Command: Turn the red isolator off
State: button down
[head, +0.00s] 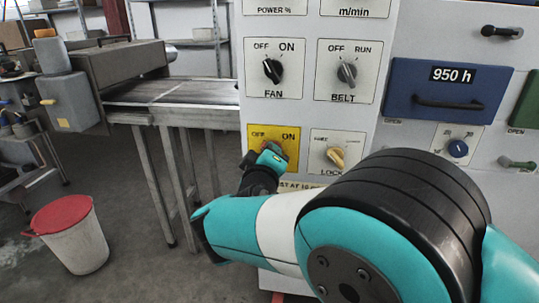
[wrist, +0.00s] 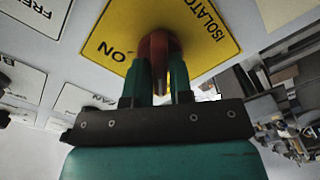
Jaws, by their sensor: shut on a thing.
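The red isolator is a red knob on a yellow plate (wrist: 205,30) marked ON and ISOLATOR in the wrist view. In the head view the yellow plate (head: 288,158) shows OFF at left and ON at right. My gripper (wrist: 158,72) has its two green fingers on either side of the red knob (wrist: 157,42), closed on it. In the head view my gripper (head: 267,160) reaches the plate from below and hides most of the knob. Which mark the knob points to I cannot tell.
Above are the FAN knob (head: 272,70) and BELT knob (head: 347,72). The LOCK knob (head: 336,157) is close on the right. A blue drawer (head: 405,90) is further right. A conveyor (head: 170,92) stands left, with a red-lidded bin (head: 80,240) on the floor.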

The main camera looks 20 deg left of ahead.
jog(key=shift+a, duration=0.1)
dwell(0.8)
jog(key=c, duration=1.1)
grip_release()
jog(key=shift+s, duration=0.1)
jog(key=shift+c, duration=0.2)
